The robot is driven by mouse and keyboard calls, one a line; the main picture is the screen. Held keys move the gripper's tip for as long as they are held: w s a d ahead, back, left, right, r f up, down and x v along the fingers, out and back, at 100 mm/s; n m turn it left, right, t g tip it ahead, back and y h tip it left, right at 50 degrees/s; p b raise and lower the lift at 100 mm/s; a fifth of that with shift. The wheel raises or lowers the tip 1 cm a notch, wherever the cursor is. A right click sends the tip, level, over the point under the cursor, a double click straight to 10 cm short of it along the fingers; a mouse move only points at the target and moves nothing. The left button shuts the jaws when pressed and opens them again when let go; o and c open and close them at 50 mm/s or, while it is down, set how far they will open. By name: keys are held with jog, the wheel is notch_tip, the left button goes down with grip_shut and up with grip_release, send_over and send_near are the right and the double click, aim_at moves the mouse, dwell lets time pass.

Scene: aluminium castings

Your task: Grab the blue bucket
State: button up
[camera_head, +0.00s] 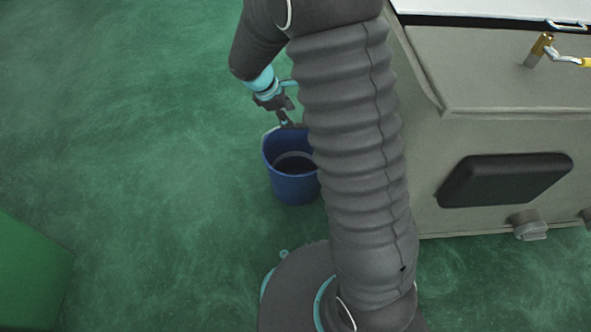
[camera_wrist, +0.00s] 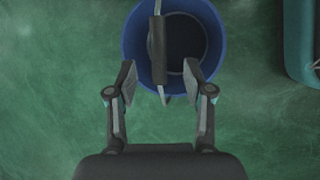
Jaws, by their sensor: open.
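The blue bucket (camera_head: 290,185) stands upright on the green floor in the head view, its right side hidden by my arm. In the wrist view the bucket (camera_wrist: 134,42) is seen from above, with a dark inside. Its handle, a bar with a dark grip (camera_wrist: 158,50), crosses over the opening. My gripper (camera_wrist: 161,84) is open, with one finger on either side of the handle's lower end in the wrist picture. I cannot tell whether the fingers touch it. In the head view my gripper (camera_head: 285,119) is at the bucket's far rim, partly hidden.
A large grey casing (camera_head: 500,140) with a black panel (camera_head: 506,180) stands to the right of my arm. A brass fitting with a yellow handle (camera_head: 541,50) sits on its top. A green block (camera_head: 30,275) is at the lower left. The floor left of the bucket is clear.

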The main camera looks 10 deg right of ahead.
aim_at(297, 124)
jog(key=shift+b+x, duration=0.7)
jog(key=shift+x, duration=3.05)
jog(key=shift+w+r, duration=0.1)
grip_shut()
